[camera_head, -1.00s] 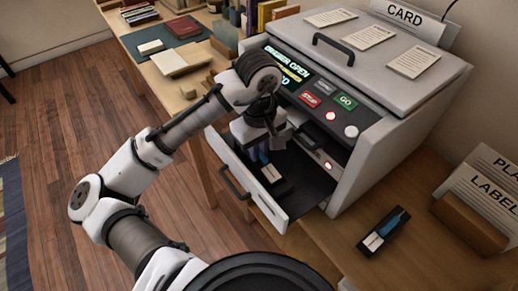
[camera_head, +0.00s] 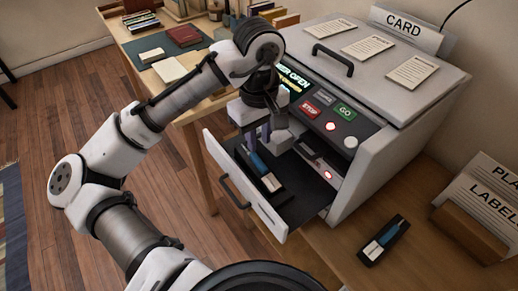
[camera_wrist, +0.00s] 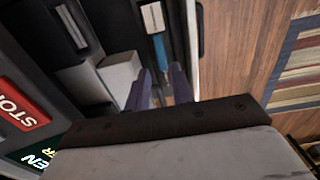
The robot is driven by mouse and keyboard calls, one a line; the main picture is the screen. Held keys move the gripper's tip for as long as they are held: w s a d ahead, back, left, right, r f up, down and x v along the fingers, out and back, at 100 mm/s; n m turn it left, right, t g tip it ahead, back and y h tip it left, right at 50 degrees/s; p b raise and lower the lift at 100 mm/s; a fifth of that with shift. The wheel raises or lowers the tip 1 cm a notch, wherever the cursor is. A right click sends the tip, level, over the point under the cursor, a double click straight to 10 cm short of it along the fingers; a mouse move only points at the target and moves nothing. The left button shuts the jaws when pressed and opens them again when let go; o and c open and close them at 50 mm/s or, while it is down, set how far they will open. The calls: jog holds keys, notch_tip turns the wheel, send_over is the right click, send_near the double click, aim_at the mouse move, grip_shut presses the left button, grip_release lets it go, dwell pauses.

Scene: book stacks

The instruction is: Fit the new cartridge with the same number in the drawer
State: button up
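My gripper (camera_head: 256,138) hangs over the open drawer (camera_head: 284,208) with its fingers pointing down. In the wrist view its two fingers (camera_wrist: 159,92) stand apart, with a gap between them. A black cartridge with a blue part and a pale label (camera_head: 262,172) lies in the drawer, below and in front of the fingers. In the wrist view this cartridge (camera_wrist: 159,48) shows just beyond the fingertips, and nothing appears gripped. A second similar cartridge (camera_head: 384,241) lies on the table right of the drawer. The numbers are too small to read.
The grey machine (camera_head: 385,125) stands behind the drawer, with a red STOP button (camera_head: 310,109) and a green GO button (camera_head: 344,110). A label holder (camera_head: 470,230) stands at the right. Books and a green mat (camera_head: 180,60) lie on the far table.

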notch_tip(320, 180, up, 4)
jog(key=shift+f, duration=0.15)
jog(key=shift+s, duration=0.15)
dwell(0.4)
